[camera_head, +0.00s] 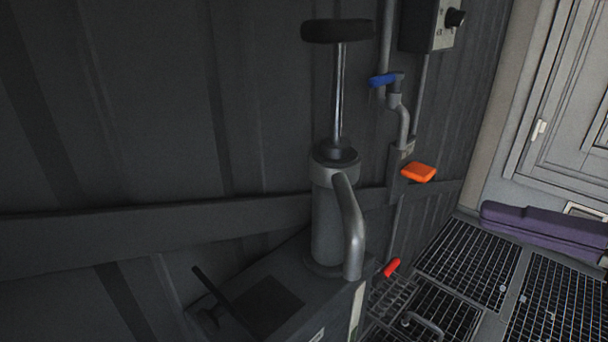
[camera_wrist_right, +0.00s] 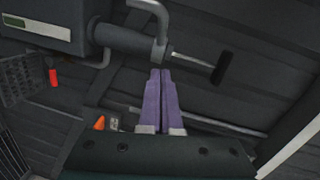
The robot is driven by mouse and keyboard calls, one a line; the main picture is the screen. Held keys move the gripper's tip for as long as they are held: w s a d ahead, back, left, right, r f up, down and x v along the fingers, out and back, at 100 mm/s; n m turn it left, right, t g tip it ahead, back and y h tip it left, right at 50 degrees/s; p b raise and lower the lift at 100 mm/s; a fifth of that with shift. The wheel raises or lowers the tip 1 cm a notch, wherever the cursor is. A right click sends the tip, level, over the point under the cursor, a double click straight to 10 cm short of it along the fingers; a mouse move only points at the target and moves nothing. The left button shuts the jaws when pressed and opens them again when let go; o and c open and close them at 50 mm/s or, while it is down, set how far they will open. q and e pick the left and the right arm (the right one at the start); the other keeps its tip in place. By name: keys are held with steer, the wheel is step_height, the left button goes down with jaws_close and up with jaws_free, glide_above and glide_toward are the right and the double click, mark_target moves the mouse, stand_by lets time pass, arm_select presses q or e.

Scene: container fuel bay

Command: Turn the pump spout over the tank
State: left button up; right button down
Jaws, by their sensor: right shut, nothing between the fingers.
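The pump stands upright at the centre of the head view, with a grey barrel (camera_head: 327,225), a thin rod and a black T-handle (camera_head: 337,31). Its bent grey spout (camera_head: 352,225) leaves the barrel's top and hangs down along its right front. The pump sits on a dark box (camera_head: 290,280); I cannot tell which thing is the tank. The right wrist view shows the spout (camera_wrist_right: 161,20) and barrel (camera_wrist_right: 130,40) sideways. My right gripper (camera_head: 486,212), with purple fingers, is right of the pump, apart from it. Its fingertips (camera_wrist_right: 161,72) are shut and empty. My left gripper is not in view.
A pipe with a blue lever (camera_head: 382,80) and an orange handle (camera_head: 419,172) are on the wall right of the pump. A red grip (camera_head: 391,267) is beside a wire basket (camera_head: 385,296). Grated flooring (camera_head: 470,265) lies at lower right. A ribbed wall is behind.

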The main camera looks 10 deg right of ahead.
mark_target(345, 223)
arm_select(q)
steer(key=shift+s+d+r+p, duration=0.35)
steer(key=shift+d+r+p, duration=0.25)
steer(key=shift+p, duration=0.2)
arm_select(e)
steer(key=s+a+x, duration=0.1)
steer(key=x, duration=1.1)
steer(key=shift+s+a+f, duration=0.2)
steer(key=shift+s+a, duration=0.15)
steer(key=shift+a, duration=0.05)
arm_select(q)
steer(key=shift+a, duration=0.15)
